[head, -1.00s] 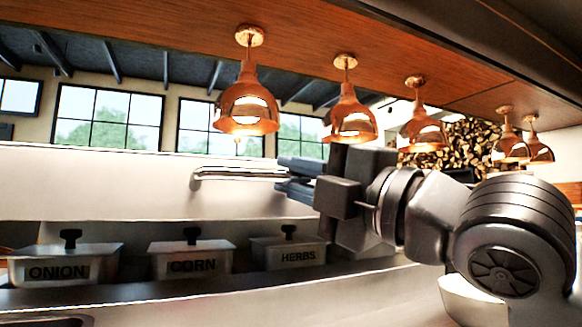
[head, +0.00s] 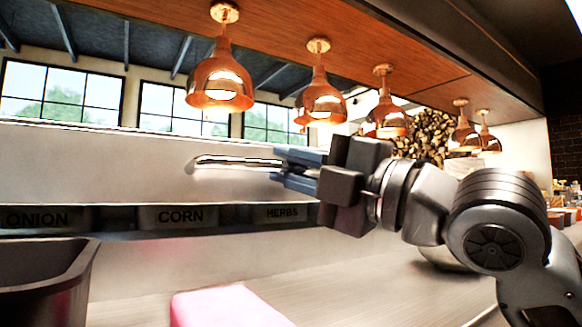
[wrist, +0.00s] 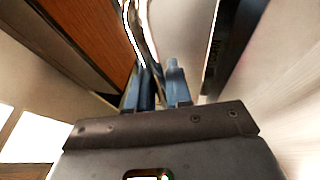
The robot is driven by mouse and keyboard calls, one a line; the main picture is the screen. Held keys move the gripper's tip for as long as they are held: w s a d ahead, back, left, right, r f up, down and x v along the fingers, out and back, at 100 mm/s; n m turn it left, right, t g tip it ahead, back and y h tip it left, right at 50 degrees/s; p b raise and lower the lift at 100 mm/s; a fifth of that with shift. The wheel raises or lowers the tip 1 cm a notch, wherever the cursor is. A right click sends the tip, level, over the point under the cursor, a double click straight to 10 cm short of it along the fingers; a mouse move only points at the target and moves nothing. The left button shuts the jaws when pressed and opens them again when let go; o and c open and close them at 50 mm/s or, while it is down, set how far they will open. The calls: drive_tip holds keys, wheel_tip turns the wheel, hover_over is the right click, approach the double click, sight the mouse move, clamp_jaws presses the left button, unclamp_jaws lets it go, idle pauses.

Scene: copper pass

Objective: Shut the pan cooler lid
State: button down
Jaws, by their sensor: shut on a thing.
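The pan cooler lid (head: 100,168) is a broad pale panel above the row of pans. Its lower edge hangs across the tops of the pans, hiding their lids and knobs. The lid's metal bar handle (head: 228,160) sticks out on its front. My gripper (head: 279,168), with blue fingers, is shut on the right end of the handle. In the wrist view the blue fingers (wrist: 158,85) close around the thin bar, with the pale lid beside it.
Pans marked ONION (head: 38,218), CORN (head: 182,216) and HERBS (head: 284,213) sit under the lid. A dark open bin (head: 75,285) and a pink block (head: 228,308) are in front. Copper lamps (head: 221,82) hang above. The counter (head: 370,290) has free room at right.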

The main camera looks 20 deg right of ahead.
drive_tip(key=c, duration=1.1)
unclamp_jaws()
drive_tip(key=shift+r, duration=0.1)
drive_tip(key=shift+s, duration=0.1)
drive_tip(key=v, duration=0.8)
